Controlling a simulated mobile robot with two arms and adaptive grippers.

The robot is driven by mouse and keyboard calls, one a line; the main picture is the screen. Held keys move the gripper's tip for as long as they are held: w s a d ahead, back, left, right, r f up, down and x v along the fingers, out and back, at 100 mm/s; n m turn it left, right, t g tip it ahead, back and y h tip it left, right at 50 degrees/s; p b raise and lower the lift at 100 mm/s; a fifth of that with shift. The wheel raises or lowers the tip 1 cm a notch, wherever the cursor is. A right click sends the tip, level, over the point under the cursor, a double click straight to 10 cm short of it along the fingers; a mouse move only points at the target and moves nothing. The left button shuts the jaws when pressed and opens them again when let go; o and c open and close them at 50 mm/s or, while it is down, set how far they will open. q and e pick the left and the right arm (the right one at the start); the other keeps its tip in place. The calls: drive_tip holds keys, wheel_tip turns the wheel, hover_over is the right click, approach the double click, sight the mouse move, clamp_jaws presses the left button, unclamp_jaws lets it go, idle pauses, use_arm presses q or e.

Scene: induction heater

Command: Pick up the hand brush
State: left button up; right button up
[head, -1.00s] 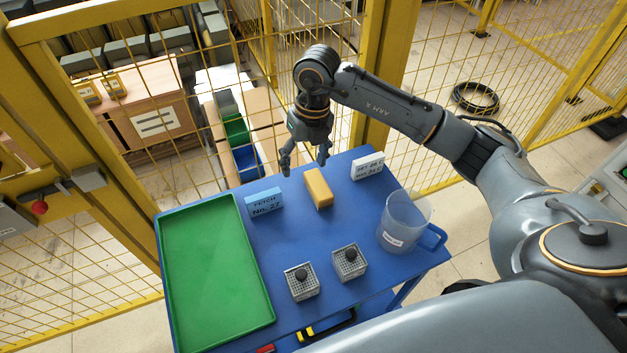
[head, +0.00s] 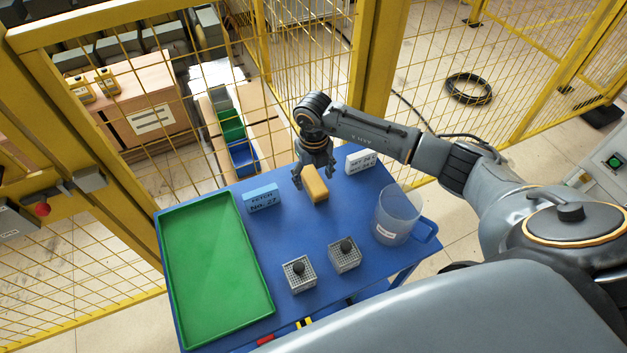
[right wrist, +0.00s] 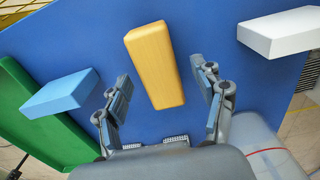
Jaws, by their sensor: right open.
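The hand brush appears as a yellow-orange block (head: 316,186) lying on the blue table (head: 285,238), near its far edge. No bristles show. My right gripper (head: 314,184) is open just above the block, its fingers on either side of it in the head view. In the right wrist view the block (right wrist: 154,62) lies between the two open fingers (right wrist: 164,98), with blue table visible on both sides of it, so the fingers do not appear to touch it. My left gripper is not in view.
A blue labelled block (head: 262,199) stands left of the yellow one, a white labelled block (head: 360,161) right of it. A green tray (head: 214,270) fills the table's left side. A clear jug (head: 396,214) and two small mesh baskets (head: 299,274) (head: 344,255) stand nearer. Yellow mesh fencing is behind.

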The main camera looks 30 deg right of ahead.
sight(313, 179)
wheel_tip(313, 179, down, 2)
drive_tip(key=shift+c, duration=0.2)
drive_tip(key=c, duration=1.3)
drive_tip(key=shift+o, duration=0.2)
wheel_tip(313, 179, up, 10)
drive_tip(key=shift+r+b, duration=0.1)
drive_tip(key=shift+b, duration=0.9)
drive_tip(key=o, duration=0.6)
drive_tip(key=c, duration=0.4)
